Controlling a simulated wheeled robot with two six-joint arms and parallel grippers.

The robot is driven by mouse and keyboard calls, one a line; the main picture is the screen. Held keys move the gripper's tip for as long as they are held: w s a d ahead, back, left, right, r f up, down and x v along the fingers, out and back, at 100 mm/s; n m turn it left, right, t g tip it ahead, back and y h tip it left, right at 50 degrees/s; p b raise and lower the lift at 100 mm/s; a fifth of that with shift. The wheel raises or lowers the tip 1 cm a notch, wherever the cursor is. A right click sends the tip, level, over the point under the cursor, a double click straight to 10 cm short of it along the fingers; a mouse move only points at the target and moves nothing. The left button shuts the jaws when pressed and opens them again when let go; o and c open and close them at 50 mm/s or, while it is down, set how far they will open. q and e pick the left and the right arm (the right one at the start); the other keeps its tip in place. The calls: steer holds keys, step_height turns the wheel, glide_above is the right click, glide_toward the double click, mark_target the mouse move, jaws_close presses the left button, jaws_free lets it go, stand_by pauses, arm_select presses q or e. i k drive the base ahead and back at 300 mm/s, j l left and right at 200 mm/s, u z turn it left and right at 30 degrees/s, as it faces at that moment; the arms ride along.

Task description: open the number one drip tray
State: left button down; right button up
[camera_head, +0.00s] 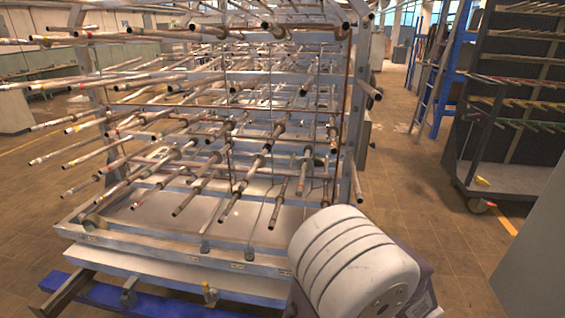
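Wide shallow metal trays sit one above another at the bottom of a large rack. The upper tray (150,254) has a raised front rim with small labels, too small to read. A lower pale tray front (170,275) lies just under it. Two small fittings (209,294) stand at the lower front edge. I cannot tell which tray is number one. The trays look level and pushed in under the rods. Their right front corner is hidden behind a white ribbed body. Neither of my grippers is in view.
The rack (355,100) carries several rows of rods sticking out towards me over the trays. A blue base beam (100,300) runs below. A dark wheeled cart (520,110) and a blue ladder (455,60) stand at right. Tiled floor (415,200) between is clear.

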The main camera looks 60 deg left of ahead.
mark_target(197, 215)
steer(key=k+j, duration=1)
steer(key=j, duration=0.25)
steer(key=k+j, duration=0.85)
steer(key=j, duration=0.25)
steer(key=k+j, duration=0.3)
steer(key=j, duration=0.25)
steer(key=k+j+u, duration=0.1)
steer(key=k+j, duration=0.15)
steer(key=j, duration=0.3)
steer(key=k+j, duration=0.3)
steer(key=j, duration=0.25)
steer(key=k+j, duration=0.25)
steer(key=j, duration=0.3)
steer(key=k+j+u, duration=0.1)
steer(key=k+j, duration=0.2)
steer(key=j, duration=0.25)
steer(key=k+j, duration=0.25)
steer(key=j, duration=0.35)
steer(key=k+j, duration=0.25)
steer(key=j, duration=0.35)
steer(key=k+j, duration=0.1)
steer(key=j, duration=0.45)
steer(key=k+j, duration=0.15)
steer(key=j, duration=0.4)
steer(key=k+j+u, duration=0.1)
steer(key=j, duration=0.4)
steer(key=k+j, duration=0.1)
steer(key=j, duration=0.45)
